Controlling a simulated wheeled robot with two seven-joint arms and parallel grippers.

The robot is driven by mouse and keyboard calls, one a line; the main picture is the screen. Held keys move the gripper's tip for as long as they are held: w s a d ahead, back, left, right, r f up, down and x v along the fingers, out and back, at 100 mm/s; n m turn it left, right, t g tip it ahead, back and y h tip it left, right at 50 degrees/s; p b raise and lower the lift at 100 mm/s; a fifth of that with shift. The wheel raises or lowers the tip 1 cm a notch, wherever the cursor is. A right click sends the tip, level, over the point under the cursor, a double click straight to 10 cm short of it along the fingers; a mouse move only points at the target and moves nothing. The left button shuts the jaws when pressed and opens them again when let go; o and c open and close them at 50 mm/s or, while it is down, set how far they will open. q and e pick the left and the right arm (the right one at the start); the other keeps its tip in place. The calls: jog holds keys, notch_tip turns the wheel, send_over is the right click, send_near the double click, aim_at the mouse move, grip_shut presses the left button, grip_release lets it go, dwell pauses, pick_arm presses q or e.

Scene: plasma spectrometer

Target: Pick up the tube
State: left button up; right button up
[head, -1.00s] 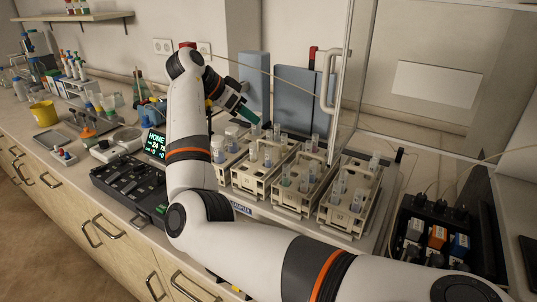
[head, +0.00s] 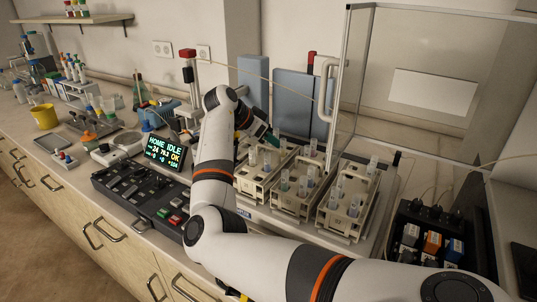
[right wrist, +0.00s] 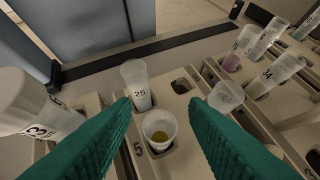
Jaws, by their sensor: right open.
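Several clear sample tubes stand in beige racks; which one is the task's tube cannot be told. My right gripper (head: 266,138) is over the back of the leftmost rack (head: 258,190). In the right wrist view its green fingers (right wrist: 159,104) are open and empty. An open tube with yellowish liquid (right wrist: 159,130) sits in the rack between and below the fingers. A tube marked 25 (right wrist: 136,84) stands just behind it, and another clear tube (right wrist: 226,97) is by the right finger. My left gripper is not in view.
More racks (head: 345,207) with tubes stand to the right. A control box with a lit screen (head: 164,151) stands left of my arm. A glass enclosure frame (head: 341,90) rises behind the racks.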

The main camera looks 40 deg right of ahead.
grip_shut()
